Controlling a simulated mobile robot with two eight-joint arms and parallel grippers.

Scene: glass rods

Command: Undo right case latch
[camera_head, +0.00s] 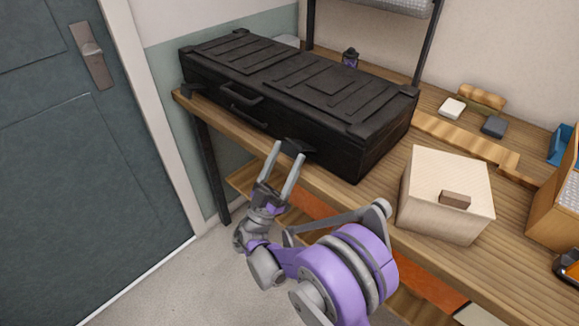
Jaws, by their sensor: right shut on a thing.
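A long black case (335,88) with a ribbed lid lies closed on the wooden workbench. Its handle (250,112) is on the front face. The right case latch (296,146) is a dark tab sticking out from the front, near the right end. My right gripper (285,155) reaches up from below, with its two grey fingers around this latch, shut on it. Another dark latch (189,90) sticks out at the left end of the front. My left gripper is not in view.
A pale wooden box (445,190) with a brown handle stands on the workbench (388,190) right of the case. Small blocks (452,108), a dark block (493,127) and a blue bin (563,146) lie farther right. A grey door (80,150) is at left.

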